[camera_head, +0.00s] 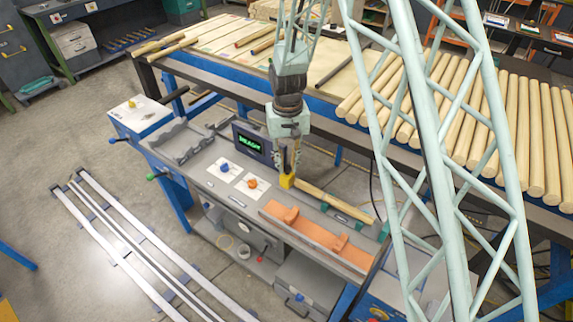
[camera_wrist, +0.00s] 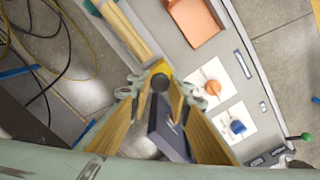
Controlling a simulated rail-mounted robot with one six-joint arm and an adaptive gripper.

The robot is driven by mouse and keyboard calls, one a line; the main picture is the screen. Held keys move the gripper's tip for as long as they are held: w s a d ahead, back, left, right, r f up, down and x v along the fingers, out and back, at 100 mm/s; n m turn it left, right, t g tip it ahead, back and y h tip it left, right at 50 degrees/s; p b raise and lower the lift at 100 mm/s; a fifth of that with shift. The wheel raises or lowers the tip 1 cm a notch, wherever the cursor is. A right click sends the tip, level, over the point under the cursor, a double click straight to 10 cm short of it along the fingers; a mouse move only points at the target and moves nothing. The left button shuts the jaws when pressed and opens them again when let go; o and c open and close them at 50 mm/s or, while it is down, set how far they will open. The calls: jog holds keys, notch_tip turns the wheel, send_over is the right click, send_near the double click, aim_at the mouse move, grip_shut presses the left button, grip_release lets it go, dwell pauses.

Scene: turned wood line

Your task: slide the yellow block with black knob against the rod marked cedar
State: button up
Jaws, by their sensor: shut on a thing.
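The yellow block (camera_head: 287,181) sits on the grey bench at the near end of a pale rod (camera_head: 335,201). My gripper (camera_head: 289,172) points down onto it. In the wrist view the black knob (camera_wrist: 160,83) is between my fingertips (camera_wrist: 161,88), which are shut on it, with the yellow block (camera_wrist: 159,66) just beyond. The pale rod (camera_wrist: 124,28) lies in line with the block, its end close to it. I cannot tell whether they touch. No cedar marking is readable on the rod.
White plates with a blue knob (camera_head: 224,168) and an orange knob (camera_head: 251,183) lie beside the block. An orange tray (camera_head: 312,240) is in front of the rod. A display box (camera_head: 252,141) stands behind the plates. Several rods (camera_head: 500,130) lie on the rear table.

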jog(key=shift+s+d, duration=0.45)
jog(key=shift+d, duration=0.15)
jog(key=o, duration=0.7)
jog(key=shift+o, duration=0.2)
jog(key=shift+r, duration=0.2)
notch_tip(320, 180, up, 12)
jog(key=shift+f, duration=0.2)
dwell(0.9)
